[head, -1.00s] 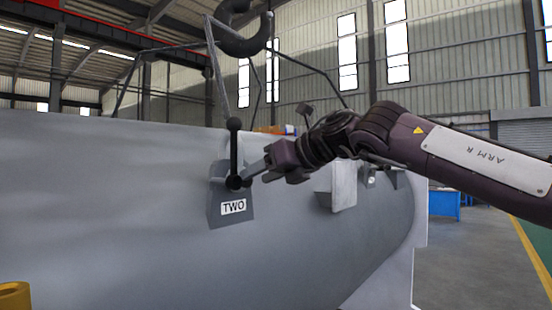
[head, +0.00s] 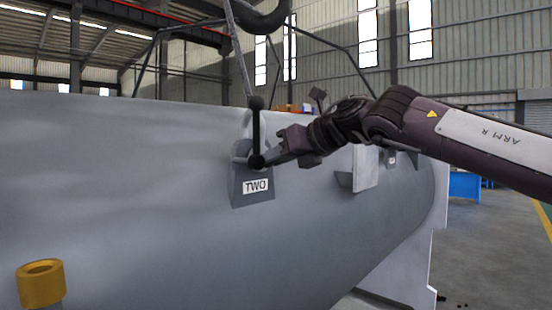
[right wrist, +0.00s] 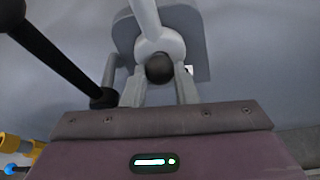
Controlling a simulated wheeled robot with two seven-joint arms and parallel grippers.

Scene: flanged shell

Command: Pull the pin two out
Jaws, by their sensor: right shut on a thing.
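Pin two (head: 256,132) is a black bar with a ball at each end. It stands nearly upright in front of the grey bracket labelled TWO (head: 240,190) on the shell's side. My right gripper (head: 268,158) reaches in from the right and is shut on the pin near its lower ball. In the right wrist view, a dark round part of the pin (right wrist: 159,69) sits between the fingers, in front of a light grey eye (right wrist: 150,25) and the bracket (right wrist: 200,45). The black bar (right wrist: 62,57) slants across the left side there. My left gripper is not in view.
The large grey shell (head: 130,190) fills the left and middle. A yellow socket (head: 40,285) stands at the lower left. A pale plate (head: 365,167) juts from the shell under my right arm. Sling legs and a dark hook (head: 262,18) hang above. Open floor lies right.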

